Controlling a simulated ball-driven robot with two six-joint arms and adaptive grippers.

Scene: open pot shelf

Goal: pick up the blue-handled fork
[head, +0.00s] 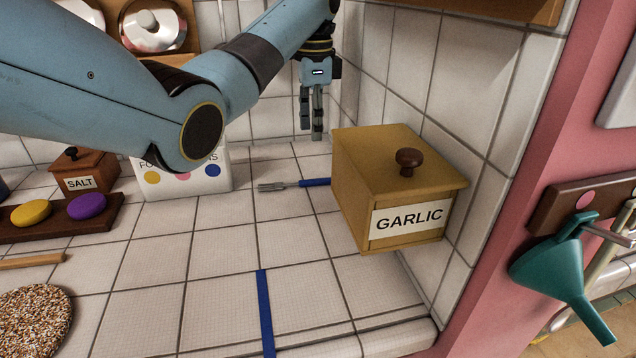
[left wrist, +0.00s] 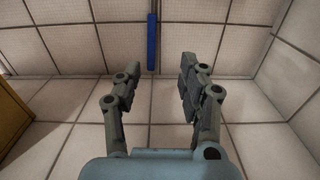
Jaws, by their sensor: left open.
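The blue-handled fork (head: 290,186) lies flat on the tiled counter in the head view, its metal tines to the left and its blue handle to the right, close to the GARLIC box. In the left wrist view the blue handle (left wrist: 152,42) shows upright at the top middle; the tines are out of that picture. My left gripper (head: 311,132) points down above the counter, behind and above the handle in the head view. Its two fingers stand apart with nothing between them, as the left wrist view (left wrist: 160,68) shows. My right gripper does not show.
The yellow GARLIC box (head: 365,205) stands just right of the fork, by the tiled wall. A white box with colored dots (head: 182,178) stands left of it. A blue strip (head: 265,310) lies on the front counter. The SALT box (head: 82,172) is farther left.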

